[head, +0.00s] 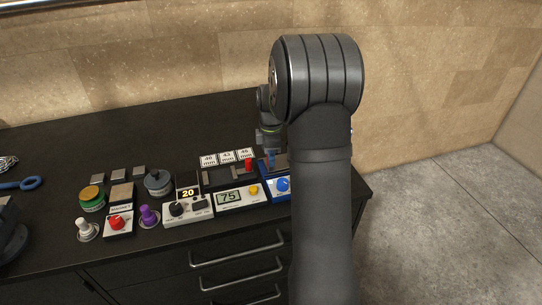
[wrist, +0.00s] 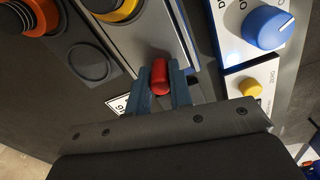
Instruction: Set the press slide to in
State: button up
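In the wrist view a small red knob (wrist: 160,76) sits between the two blue fingers of my gripper (wrist: 160,84), beside a grey panel (wrist: 150,35). A finger stands close on each side of it; I cannot tell whether they press on it. In the head view my gripper (head: 270,158) points down at the back of the device row, mostly hidden by my arm. A red handle (head: 249,165) shows just left of it; I cannot tell whether it is the same red knob. No slide marking is readable.
A blue knob (head: 282,185) and a device with a "75" display (head: 229,197) stand in front of the gripper. Left are a "20" display (head: 188,193), a purple knob (head: 149,215) and a red button (head: 117,223). White number labels (head: 227,157) stand behind.

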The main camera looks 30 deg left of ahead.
grip_shut()
jog(key=w+d, duration=0.6)
jog(key=o, duration=0.8)
grip_release()
jog(key=shift+c, duration=0.2)
jog(key=shift+s, duration=0.1)
notch_tip(320, 180, up, 18)
jog(key=shift+f, duration=0.25)
